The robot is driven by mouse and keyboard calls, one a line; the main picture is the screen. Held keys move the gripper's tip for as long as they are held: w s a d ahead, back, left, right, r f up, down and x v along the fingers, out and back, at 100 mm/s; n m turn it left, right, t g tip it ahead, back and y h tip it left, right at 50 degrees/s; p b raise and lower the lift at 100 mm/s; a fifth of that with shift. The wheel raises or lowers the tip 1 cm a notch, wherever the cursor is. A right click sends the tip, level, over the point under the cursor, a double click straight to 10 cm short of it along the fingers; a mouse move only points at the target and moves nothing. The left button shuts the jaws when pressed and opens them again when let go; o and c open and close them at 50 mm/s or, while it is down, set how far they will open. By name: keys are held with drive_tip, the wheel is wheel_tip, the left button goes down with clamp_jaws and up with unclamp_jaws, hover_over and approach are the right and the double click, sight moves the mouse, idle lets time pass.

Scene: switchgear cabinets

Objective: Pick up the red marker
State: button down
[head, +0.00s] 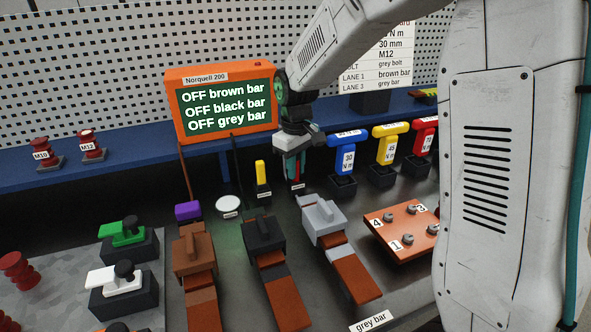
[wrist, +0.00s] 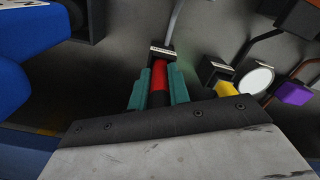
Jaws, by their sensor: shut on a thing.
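The red marker (wrist: 159,75) stands in a small black holder with a white label (wrist: 161,52) in the wrist view. The teal fingers of my gripper (wrist: 158,88) are on both sides of it and shut on it. In the head view my gripper (head: 295,178) points down behind the bars, and only a small part of the red marker (head: 297,187) shows between the fingers. The marker's lower end appears to be still at its holder; I cannot tell if it is lifted.
A yellow marker (head: 261,174) stands to the left, near a white disc (head: 228,205) and a purple block (head: 187,211). Blue (head: 345,158), yellow (head: 388,148) and red (head: 424,138) T-handled tools stand to the right. The grey-handled bar unit (head: 321,217) is in front. An orange display (head: 222,102) stands behind.

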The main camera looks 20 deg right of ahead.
wheel_tip(320, 180, up, 18)
drive_tip(key=shift+f, duration=0.25)
idle(0.6)
